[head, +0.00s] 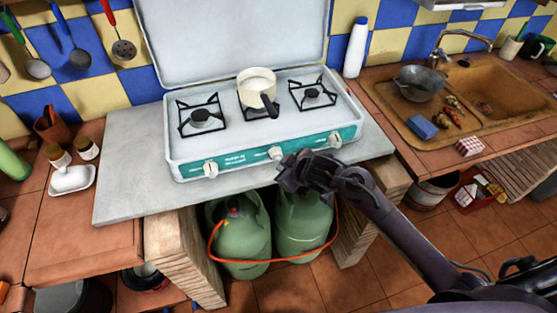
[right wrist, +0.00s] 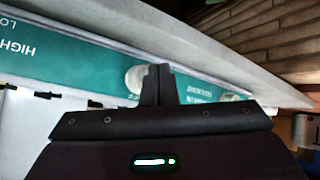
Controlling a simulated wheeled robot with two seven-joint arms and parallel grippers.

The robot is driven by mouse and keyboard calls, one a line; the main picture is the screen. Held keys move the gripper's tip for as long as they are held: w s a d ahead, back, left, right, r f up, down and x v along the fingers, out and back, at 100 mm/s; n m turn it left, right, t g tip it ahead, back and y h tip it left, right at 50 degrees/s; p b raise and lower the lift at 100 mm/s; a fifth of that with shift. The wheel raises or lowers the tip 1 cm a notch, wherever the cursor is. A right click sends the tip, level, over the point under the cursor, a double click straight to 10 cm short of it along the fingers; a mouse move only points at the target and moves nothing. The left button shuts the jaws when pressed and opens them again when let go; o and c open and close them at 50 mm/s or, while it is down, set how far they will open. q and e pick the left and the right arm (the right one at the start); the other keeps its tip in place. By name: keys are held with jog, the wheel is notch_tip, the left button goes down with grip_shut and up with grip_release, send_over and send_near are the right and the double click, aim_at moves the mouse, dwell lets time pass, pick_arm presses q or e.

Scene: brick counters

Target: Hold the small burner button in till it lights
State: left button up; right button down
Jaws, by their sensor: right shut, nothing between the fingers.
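The white camping stove (head: 235,102) has a teal front panel (head: 240,160) with a left knob (head: 210,169), a middle knob (head: 277,153) and a right knob (head: 335,141). A cream pot (head: 256,84) stands on the middle burner. My right gripper (head: 284,162) is shut and empty, its tips close to the middle knob. In the right wrist view, the shut fingers (right wrist: 158,75) overlap the edge of a pale round knob (right wrist: 133,79) on the teal panel. I cannot tell whether they touch it. No flame shows. I cannot make out a separate small button. My left gripper is out of view.
The stove's raised lid (head: 235,40) stands behind it. Two green gas bottles (head: 240,235) with an orange hose sit below the grey slab (head: 125,180). A white bottle (head: 356,48) stands right of the lid. The slab left of the stove is clear.

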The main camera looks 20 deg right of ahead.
jog(key=shift+w, duration=0.5)
dwell(0.7)
dwell(1.7)
jog(key=shift+s+p, duration=0.5)
jog(key=shift+s, duration=0.35)
jog(key=s+p, duration=0.1)
jog(key=s, duration=0.4)
jog(key=shift+p, duration=0.4)
